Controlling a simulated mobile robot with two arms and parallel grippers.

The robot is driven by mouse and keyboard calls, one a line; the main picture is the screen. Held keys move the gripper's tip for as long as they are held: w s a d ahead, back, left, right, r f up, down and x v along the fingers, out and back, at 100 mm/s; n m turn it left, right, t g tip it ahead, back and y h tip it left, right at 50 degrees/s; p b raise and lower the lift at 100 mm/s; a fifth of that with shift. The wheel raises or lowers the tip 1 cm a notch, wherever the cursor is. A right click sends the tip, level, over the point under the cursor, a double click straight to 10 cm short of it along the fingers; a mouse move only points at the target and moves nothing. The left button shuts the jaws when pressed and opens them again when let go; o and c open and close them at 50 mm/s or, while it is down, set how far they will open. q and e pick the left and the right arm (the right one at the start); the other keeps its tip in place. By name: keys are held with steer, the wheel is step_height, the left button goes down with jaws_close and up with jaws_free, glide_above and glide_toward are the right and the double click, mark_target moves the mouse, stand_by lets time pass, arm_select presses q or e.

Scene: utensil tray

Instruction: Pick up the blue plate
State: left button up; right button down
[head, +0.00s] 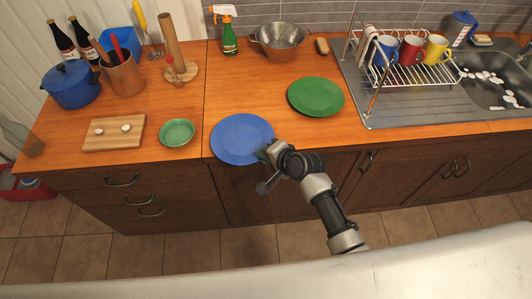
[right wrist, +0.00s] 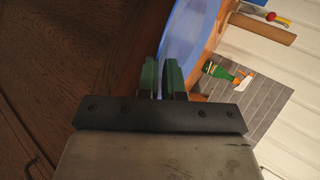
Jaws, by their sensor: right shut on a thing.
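The blue plate (head: 241,138) lies on the wooden counter near its front edge in the head view. My right gripper (head: 266,153) is at the plate's front right rim and is shut on it. In the right wrist view the blue plate (right wrist: 187,35) runs down between the two green-padded fingers of the right gripper (right wrist: 162,80). In the head view the plate seems to be at counter level; I cannot tell whether it is lifted. My left gripper is not in view.
A green plate (head: 316,96) lies to the right and a green bowl (head: 177,132) to the left. A cutting board (head: 114,142) with two small pale items is farther left. The sink and dish rack (head: 425,75) are at right. The counter behind the blue plate is clear.

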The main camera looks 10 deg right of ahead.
steer(key=shift+s+f, duration=0.15)
steer(key=shift+s, duration=0.05)
steer(key=c, duration=1.2)
jaws_free()
steer(key=shift+w, duration=0.1)
steer(key=b+v, duration=0.1)
steer(key=v, duration=1)
